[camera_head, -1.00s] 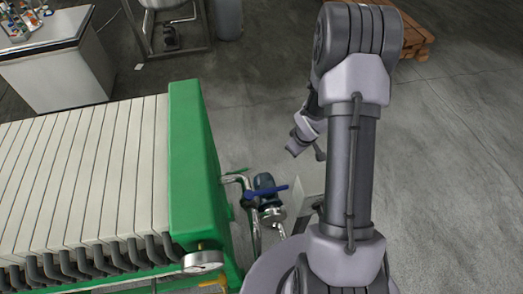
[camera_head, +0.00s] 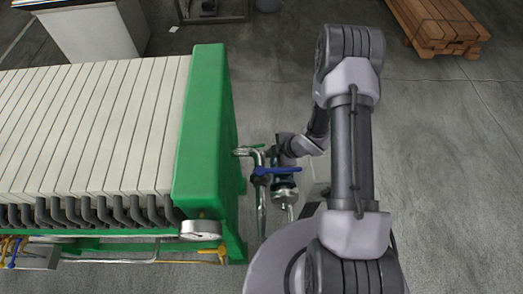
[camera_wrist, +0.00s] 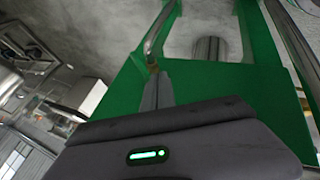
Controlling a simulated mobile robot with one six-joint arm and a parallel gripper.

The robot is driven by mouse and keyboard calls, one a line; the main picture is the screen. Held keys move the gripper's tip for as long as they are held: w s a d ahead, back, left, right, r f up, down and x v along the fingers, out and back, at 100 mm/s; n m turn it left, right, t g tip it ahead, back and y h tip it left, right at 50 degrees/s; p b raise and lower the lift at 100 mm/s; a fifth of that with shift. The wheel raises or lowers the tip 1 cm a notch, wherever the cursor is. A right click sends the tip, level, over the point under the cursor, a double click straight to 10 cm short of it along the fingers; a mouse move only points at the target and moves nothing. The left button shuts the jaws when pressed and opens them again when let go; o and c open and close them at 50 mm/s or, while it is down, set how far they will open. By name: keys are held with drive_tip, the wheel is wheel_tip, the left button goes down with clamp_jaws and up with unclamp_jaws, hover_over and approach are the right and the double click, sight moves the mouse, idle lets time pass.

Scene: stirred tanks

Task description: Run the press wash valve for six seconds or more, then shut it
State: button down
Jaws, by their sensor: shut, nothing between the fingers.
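A blue lever handle (camera_head: 278,170) sits on chrome pipework to the right of the green press end plate (camera_head: 205,130). It points right across the pipe. I cannot tell from any label which is the press wash valve. My gripper (camera_wrist: 158,88) is shut and empty in the wrist view, in front of a green panel (camera_wrist: 210,95). In the head view my wrist reaches down behind the pipework, above the blue lever; the fingertips are hard to make out there.
The filter press plates (camera_head: 95,120) fill the left. A pressure gauge (camera_head: 200,229) and a yellow handle (camera_head: 222,250) are at the press's front corner. A wooden pallet stack (camera_head: 432,25) stands far right. The floor to the right is clear.

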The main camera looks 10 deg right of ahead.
drive_tip(key=w+a+f+b, duration=0.2)
drive_tip(key=w+f, duration=0.3)
drive_tip(key=w, duration=0.1)
drive_tip(key=shift+w+f, duration=0.2)
drive_tip(key=shift+f, duration=0.05)
drive_tip(key=shift+w+d+r, duration=0.1)
drive_tip(key=shift+w+d, duration=0.05)
